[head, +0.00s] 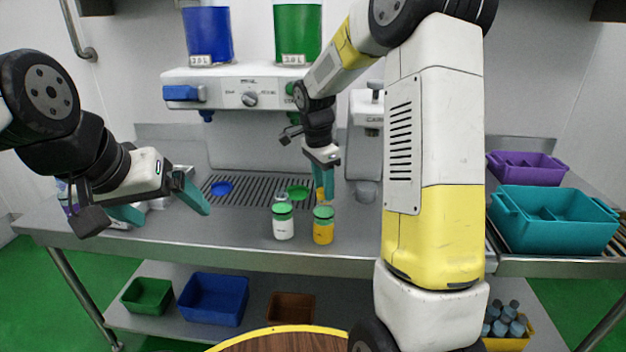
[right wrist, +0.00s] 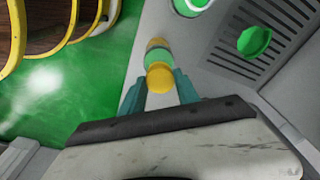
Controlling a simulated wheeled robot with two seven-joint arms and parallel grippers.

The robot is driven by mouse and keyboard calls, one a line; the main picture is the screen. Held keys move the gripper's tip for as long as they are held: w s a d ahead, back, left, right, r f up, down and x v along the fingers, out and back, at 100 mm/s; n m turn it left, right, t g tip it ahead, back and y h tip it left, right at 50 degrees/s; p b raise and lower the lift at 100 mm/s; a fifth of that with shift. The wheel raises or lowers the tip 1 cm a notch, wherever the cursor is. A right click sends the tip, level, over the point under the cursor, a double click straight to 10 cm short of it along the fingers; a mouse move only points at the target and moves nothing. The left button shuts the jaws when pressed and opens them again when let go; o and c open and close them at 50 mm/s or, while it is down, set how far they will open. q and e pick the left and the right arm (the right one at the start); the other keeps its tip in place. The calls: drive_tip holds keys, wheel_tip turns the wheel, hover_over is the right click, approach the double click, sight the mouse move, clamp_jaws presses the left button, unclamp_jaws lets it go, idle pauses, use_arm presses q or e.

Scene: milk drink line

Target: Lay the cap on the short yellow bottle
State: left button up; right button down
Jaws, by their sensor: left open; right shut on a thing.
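The short yellow bottle (head: 323,233) stands upright on the steel counter, with a green band at its top. My right gripper (head: 325,187) is above it, pointing down, shut on an orange-yellow cap (head: 320,194). In the head view the cap appears a little above the bottle's top, apart from it. In the right wrist view the cap (right wrist: 160,78) sits between the fingertips (right wrist: 160,92), and the bottle (right wrist: 157,46) shows just beyond it, partly hidden. My left gripper (head: 160,205) is open and empty at the left, over the counter.
A white bottle with a green top (head: 283,229) stands just left of the yellow one. Behind them is a drain grate (head: 250,190) with a blue disc (head: 221,188) and a green disc (head: 298,192). A dispenser (head: 235,88) hangs above. A teal crate (head: 553,225) stands right.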

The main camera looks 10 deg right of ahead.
drive_tip(key=c, duration=0.8)
unclamp_jaws()
drive_tip(key=shift+r, duration=0.1)
drive_tip(key=r, duration=0.5)
drive_tip(key=a+r, duration=0.1)
drive_tip(key=r, duration=0.1)
drive_tip(key=shift+s+r, duration=0.15)
drive_tip(key=shift+r, duration=0.15)
